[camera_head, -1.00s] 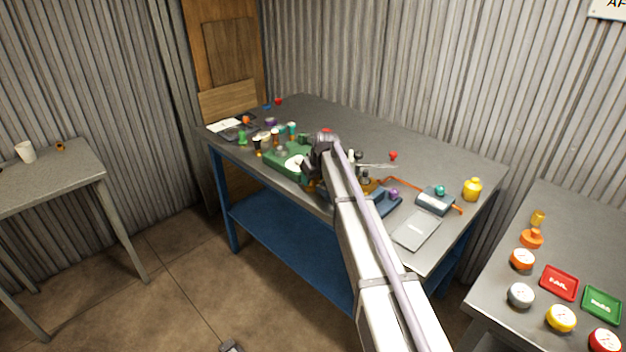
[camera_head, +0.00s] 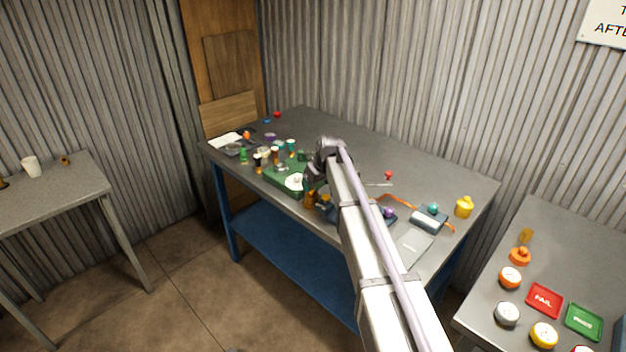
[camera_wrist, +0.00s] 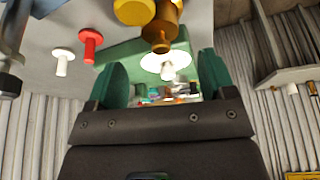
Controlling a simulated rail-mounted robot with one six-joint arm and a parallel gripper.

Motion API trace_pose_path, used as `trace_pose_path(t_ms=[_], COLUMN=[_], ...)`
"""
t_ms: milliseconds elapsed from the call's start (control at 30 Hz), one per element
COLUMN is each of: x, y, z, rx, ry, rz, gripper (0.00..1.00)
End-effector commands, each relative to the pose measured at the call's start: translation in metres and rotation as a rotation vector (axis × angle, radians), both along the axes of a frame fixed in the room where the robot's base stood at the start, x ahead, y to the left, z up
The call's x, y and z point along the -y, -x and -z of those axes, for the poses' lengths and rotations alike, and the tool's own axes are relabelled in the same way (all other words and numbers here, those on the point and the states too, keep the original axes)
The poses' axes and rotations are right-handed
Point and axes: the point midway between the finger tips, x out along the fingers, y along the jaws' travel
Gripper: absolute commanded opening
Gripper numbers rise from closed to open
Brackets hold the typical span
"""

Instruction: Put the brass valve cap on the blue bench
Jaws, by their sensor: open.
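The blue bench (camera_head: 400,155) has a grey top and blue legs and shelf. I cannot identify the brass valve cap for certain. A small brassy piece (camera_head: 64,160) lies on the left table, and a brassy cylinder (camera_head: 526,236) stands on the right table. An amber-brown stepped piece (camera_wrist: 163,28) shows above the fingers in the wrist view. My gripper (camera_wrist: 163,78) is open, with green fingertips apart and nothing held between them. In the head view it is over the bench near the green tray (camera_head: 272,180), its fingertips not clearly visible.
A white-topped piece (camera_wrist: 165,65) shows beyond the fingers, with red (camera_wrist: 90,45) and white (camera_wrist: 63,62) pegs nearby. Several small bottles crowd the bench's left half. A yellow container (camera_head: 464,207) stands at its right end. The back middle is mostly clear.

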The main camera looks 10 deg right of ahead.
Motion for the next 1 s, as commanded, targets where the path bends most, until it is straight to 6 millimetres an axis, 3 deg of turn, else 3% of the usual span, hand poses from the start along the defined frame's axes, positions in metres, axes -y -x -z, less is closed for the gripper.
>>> trace_pose_path(t_ms=[33,100,300,367,467,600,700,733,833,1000], x=[0.002,0.004,0.007,0.005,-0.002,-0.012,-0.014,-0.013,-0.013,-0.012], y=[0.006,0.011,0.016,0.028,0.095,0.247,0.338,0.358,0.396,0.399], z=[-0.025,-0.035,-0.038,-0.036,-0.032,-0.026,-0.024,-0.024,-0.023,-0.023], rx=[0.0,0.0,-0.001,-0.012,-0.073,-0.223,-0.316,-0.337,-0.378,-0.39], ry=[0.0,0.0,0.0,0.0,0.001,0.023,0.05,0.059,0.078,0.083], rz=[0.001,0.0,0.0,0.009,0.058,0.201,0.309,0.335,0.394,0.409], gripper=[0.76,0.76,0.76,0.76,0.76,0.76,0.76,0.76,0.76,0.76])
